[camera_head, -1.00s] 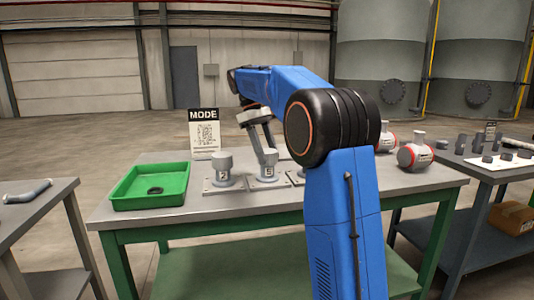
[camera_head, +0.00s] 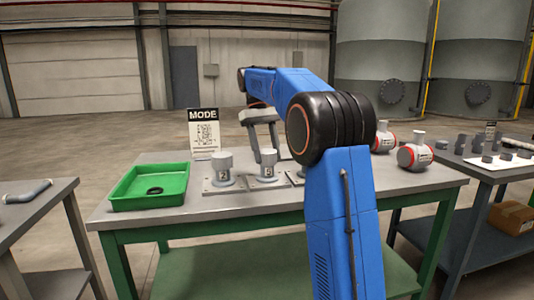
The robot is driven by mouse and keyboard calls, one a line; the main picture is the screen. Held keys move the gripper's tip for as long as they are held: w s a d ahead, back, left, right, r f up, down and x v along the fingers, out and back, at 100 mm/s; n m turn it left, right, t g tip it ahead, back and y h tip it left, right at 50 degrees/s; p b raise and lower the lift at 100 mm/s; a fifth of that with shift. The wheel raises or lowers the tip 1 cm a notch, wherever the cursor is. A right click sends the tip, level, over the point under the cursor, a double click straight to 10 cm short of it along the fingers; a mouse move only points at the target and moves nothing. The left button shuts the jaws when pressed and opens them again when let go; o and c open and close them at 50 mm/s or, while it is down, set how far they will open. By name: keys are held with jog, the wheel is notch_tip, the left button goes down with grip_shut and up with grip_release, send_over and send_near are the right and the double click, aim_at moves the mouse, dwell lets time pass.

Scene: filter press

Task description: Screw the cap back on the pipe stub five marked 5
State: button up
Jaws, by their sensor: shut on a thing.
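The pipe stub marked 5 (camera_head: 268,171) stands upright on a flat plate on the table, in the middle of the view. A light grey cap (camera_head: 269,156) sits on its top. My gripper (camera_head: 266,154) reaches down from above, with its fingers at the cap, and is shut on it. One finger shows at the cap's left side; the other fingertip is partly hidden behind the cap. I cannot tell how far the cap is threaded on.
Left of it stands the capped stub marked 2 (camera_head: 222,170). A green tray (camera_head: 124,204) with a dark ring (camera_head: 155,191) lies further left. A MODE sign (camera_head: 203,130) stands behind. My arm hides part of a plate at right.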

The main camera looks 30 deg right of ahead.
jog(key=shift+r, duration=0.15)
jog(key=m+y, duration=0.1)
jog(key=m, duration=0.1)
jog(key=shift+m, duration=0.4)
jog(key=shift+s+m+y, duration=0.1)
jog(key=shift+m+y, duration=0.3)
jog(key=shift+m, duration=0.4)
jog(key=shift+c, duration=1.4)
jog(key=shift+a, duration=0.1)
jog(key=shift+c, duration=1.2)
jog(key=o, duration=1.6)
jog(key=shift+r, duration=0.1)
